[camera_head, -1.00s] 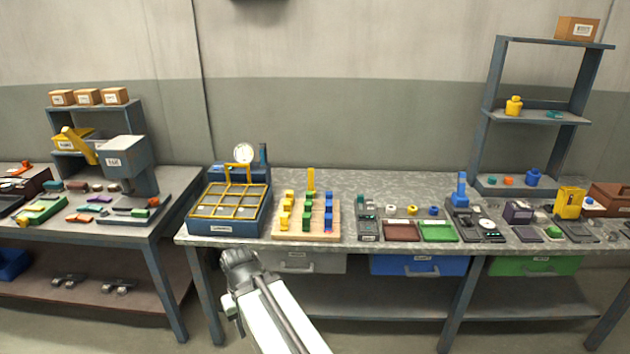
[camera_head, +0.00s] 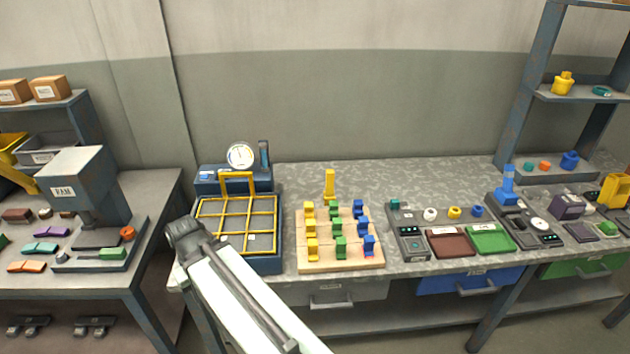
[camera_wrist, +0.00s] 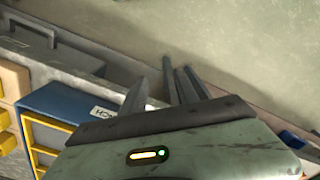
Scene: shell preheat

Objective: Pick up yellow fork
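A yellow upright piece (camera_head: 329,184), which looks like the yellow fork, stands behind the wooden board (camera_head: 340,264) on the bench in the head view. Its lower end is partly hidden by the board's blocks, and its prongs are too small to make out. My gripper (camera_head: 182,226) is left of it, in front of the blue tray with the yellow grid (camera_head: 236,226), and touches nothing that I can see. In the wrist view my gripper's dark fingers (camera_wrist: 176,80) point up the picture with nothing visible held. Their gap is unclear.
The board carries rows of yellow, green and blue blocks (camera_head: 340,245). A gauge (camera_head: 240,155) stands behind the blue tray. Brown (camera_head: 450,243) and green trays (camera_head: 490,239) lie to the right. Bare bench top (camera_head: 420,180) is clear behind them. A press (camera_head: 80,185) stands on the left bench.

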